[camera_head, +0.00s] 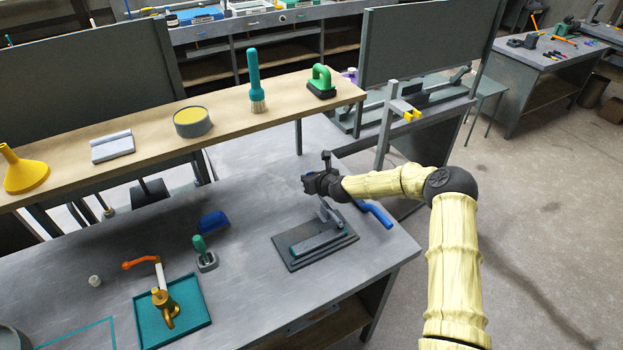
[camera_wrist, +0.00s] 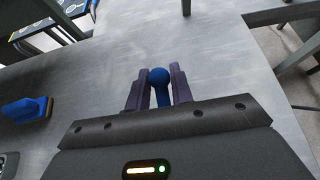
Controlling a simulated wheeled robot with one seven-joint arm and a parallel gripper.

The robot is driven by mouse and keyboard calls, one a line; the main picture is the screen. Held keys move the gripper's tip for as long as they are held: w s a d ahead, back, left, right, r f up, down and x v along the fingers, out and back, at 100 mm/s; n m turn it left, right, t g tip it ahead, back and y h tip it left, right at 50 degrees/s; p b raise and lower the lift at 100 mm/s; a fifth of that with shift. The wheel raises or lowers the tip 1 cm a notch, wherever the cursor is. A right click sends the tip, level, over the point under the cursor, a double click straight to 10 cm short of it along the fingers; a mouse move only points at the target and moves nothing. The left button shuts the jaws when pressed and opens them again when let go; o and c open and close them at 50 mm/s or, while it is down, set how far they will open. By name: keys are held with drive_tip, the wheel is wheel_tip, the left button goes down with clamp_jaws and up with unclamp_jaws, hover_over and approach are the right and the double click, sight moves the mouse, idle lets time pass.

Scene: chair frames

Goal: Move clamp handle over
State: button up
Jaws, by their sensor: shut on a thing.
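The clamp (camera_head: 319,243) sits on a dark stepped base plate near the right end of the workbench. Its grey metal linkage (camera_head: 328,213) rises from the plate toward my gripper. My gripper (camera_head: 306,184) is above and behind the clamp. In the wrist view, my gripper (camera_wrist: 159,82) is shut on a blue, round-ended handle (camera_wrist: 161,87), which lies between the two dark fingers. In the head view the gripped part is hidden by the gripper. A bent blue bar (camera_head: 376,214) shows right of the clamp, below my arm; I cannot tell what it joins.
A blue block-like tool (camera_head: 213,221), a green-handled tool (camera_head: 203,254) and a teal tray with a brass valve (camera_head: 165,310) stand left of the clamp. A raised wooden shelf (camera_head: 275,125) holds several items behind. The bench (camera_head: 380,262) is bare right of the clamp.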

drive_tip(key=shift+w+a+f+b, duration=0.1)
drive_tip(key=shift+w+f+b, duration=0.05)
drive_tip(key=shift+f+b, duration=0.35)
drive_tip(key=shift+w+a+f+b, duration=0.1)
drive_tip(key=shift+f+b, duration=0.4)
drive_tip(key=o, duration=0.8)
drive_tip(key=shift+o, duration=0.2)
drive_tip(key=shift+r, duration=0.1)
drive_tip(key=shift+d, duration=0.1)
drive_tip(key=b+v, duration=0.3)
drive_tip(key=v, duration=1.4)
drive_tip(key=shift+r, duration=0.15)
